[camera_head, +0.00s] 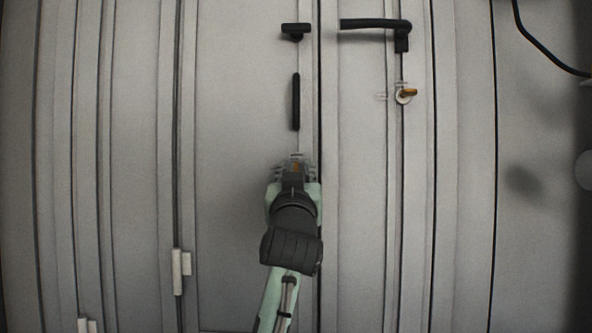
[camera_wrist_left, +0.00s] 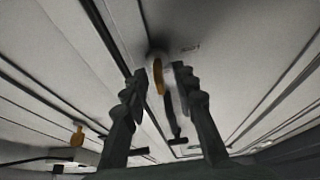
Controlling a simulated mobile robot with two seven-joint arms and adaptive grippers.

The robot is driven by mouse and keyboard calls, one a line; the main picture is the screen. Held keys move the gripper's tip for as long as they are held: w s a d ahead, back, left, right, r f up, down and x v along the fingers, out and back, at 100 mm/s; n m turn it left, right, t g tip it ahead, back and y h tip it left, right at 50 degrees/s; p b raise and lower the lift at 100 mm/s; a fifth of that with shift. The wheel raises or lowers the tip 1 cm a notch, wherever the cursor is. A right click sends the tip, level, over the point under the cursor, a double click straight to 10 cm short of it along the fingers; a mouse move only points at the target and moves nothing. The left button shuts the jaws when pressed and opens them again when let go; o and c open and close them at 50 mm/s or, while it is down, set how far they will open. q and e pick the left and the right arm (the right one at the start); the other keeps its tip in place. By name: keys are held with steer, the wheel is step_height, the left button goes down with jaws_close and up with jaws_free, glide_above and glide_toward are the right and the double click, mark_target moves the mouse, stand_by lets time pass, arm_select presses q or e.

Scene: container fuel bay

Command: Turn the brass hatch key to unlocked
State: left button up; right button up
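One brass key (camera_wrist_left: 159,80) on a pale round plate shows between the fingertips of my left gripper (camera_wrist_left: 163,75) in the left wrist view. The fingers stand apart on either side of it, with a gap at least on the right. In the head view this brass key (camera_head: 296,167) is a small patch at the tips of my left gripper (camera_head: 295,170), mostly hidden by it. A second brass key (camera_head: 406,93) sticks out sideways from a pale disc on the right panel; it also shows in the left wrist view (camera_wrist_left: 77,137). My right gripper is not in view.
A black vertical bar (camera_head: 296,101) and a small black handle (camera_head: 295,31) are above my left gripper. A black lever handle (camera_head: 375,24) is at upper right. Pale hinge blocks (camera_head: 181,271) are at lower left. The ribbed grey wall is otherwise clear around the gripper.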

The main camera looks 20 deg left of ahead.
arm_select(q)
steer(key=v, duration=1.1)
steer(key=shift+s, duration=0.15)
steer(key=shift+d, duration=0.1)
